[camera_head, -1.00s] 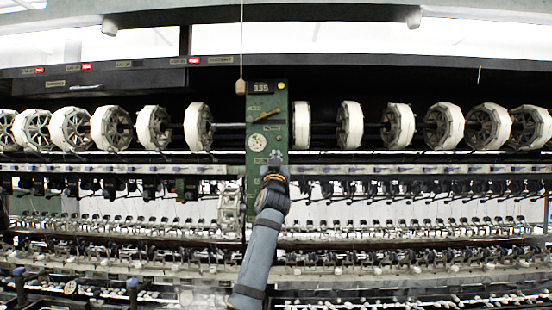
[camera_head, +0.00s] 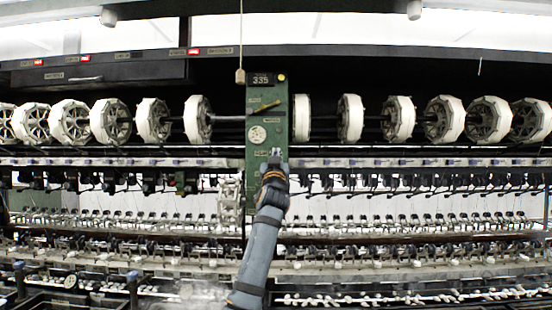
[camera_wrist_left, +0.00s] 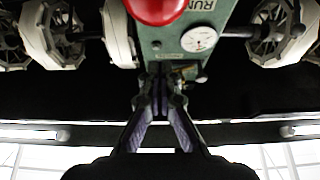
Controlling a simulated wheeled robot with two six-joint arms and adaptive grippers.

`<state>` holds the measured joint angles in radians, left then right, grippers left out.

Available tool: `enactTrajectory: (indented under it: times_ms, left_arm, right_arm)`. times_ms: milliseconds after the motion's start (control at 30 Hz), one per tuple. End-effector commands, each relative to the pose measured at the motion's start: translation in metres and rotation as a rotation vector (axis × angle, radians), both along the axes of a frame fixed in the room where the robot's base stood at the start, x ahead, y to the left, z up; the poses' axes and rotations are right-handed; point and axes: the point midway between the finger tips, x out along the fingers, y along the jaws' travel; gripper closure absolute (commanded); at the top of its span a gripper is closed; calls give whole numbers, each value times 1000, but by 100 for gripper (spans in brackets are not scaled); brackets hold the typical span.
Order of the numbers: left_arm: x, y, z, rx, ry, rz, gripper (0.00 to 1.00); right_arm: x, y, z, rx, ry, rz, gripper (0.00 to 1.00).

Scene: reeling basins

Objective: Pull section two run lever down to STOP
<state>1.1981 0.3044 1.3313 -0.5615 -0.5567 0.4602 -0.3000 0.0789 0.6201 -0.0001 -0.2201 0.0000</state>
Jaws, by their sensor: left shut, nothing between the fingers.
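The green control panel (camera_head: 281,115) bears a 335 plate, a brass-coloured lever (camera_head: 264,106) slanting up to the right, and a white round dial (camera_head: 257,134). I take this lever for the run lever. My left gripper (camera_head: 276,153) is shut and empty, in front of the panel below the dial, apart from the lever in the picture. In the left wrist view, its fingers (camera_wrist_left: 161,80) overlap the panel near a dark knob-ended bar (camera_wrist_left: 201,76); contact cannot be told. That upside-down view also shows the dial (camera_wrist_left: 198,40) and a RUN label (camera_wrist_left: 206,5). My right gripper is not in view.
White reels (camera_head: 351,121) line both sides of the panel. A pull cord with a wooden handle (camera_head: 240,76) hangs at its upper left. A red round knob (camera_wrist_left: 157,8) shows close in the wrist view. Rows of machine fittings (camera_head: 400,220) run below.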

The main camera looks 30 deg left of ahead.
Motion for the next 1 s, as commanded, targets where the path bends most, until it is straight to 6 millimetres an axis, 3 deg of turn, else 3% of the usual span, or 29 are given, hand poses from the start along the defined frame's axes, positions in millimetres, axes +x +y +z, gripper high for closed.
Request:
enactTrajectory:
  times_ms: [133,633,800,1000]
  left_arm:
    - [-14,-9,-20,0,-3,-1,100]
    - [-102,-63,-75,0,-3,-3,100]
    - [-119,-73,-80,0,-1,-1,100]
    - [-120,-74,-78,0,0,-1,100]
  right_arm:
    - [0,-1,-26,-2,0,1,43]
    - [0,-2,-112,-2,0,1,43]
    - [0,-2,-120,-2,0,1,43]
    - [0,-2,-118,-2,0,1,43]
